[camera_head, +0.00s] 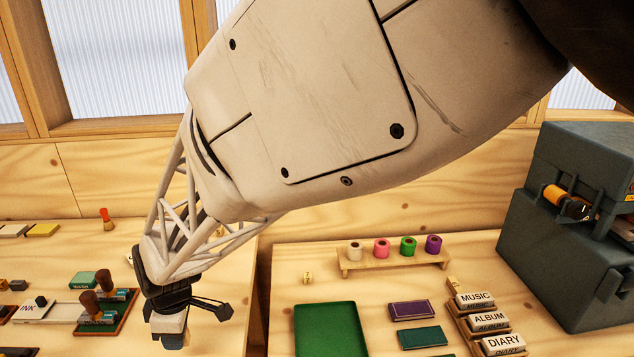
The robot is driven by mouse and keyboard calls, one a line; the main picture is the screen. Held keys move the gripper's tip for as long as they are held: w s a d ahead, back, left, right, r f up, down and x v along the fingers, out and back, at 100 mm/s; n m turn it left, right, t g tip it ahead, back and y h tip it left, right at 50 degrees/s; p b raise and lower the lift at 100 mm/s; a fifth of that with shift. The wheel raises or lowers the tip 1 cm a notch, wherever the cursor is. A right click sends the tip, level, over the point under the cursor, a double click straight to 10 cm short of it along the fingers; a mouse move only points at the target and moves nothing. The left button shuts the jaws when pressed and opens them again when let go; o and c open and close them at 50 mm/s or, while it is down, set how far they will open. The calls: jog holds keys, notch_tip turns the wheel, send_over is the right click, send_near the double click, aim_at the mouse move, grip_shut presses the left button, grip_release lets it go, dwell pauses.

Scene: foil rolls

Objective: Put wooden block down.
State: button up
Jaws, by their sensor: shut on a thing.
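My gripper (171,336) hangs at the lower left, pointing down over the right part of the left bench top (222,290). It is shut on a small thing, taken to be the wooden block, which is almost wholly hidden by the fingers. Its face and any mark on it cannot be made out. Whether it touches the bench is too unclear to tell. Small wooden cubes stand elsewhere: one (308,277) on the right bench behind the green tray, and one (453,283) behind the labelled blocks.
Stamps in a tray (128,311) stand just left of my gripper. A gap (258,310) parts the benches.

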jog(key=shift+r, duration=0.9)
jog(key=w+d+m+t, duration=0.1)
jog(key=w+d+m, duration=0.45)
jog(key=d, duration=0.55)
jog(key=w+d+m, duration=0.4)
jog(key=w+d, duration=0.3)
jog(key=d, duration=0.4)
jog(key=w+d+m+t+h, duration=0.15)
jog(key=d+m, duration=0.75)
jog(key=d, duration=1.6)
jog(key=shift+g, duration=0.25)
jog(key=f, duration=1.7)
jog(key=shift+s+a+f, duration=0.1)
jog(key=shift+a+f, duration=0.1)
jog(key=shift+f, duration=0.75)
send_over(371, 294)
jog(key=shift+s+f, duration=0.1)
jog(key=shift+f, duration=0.6)
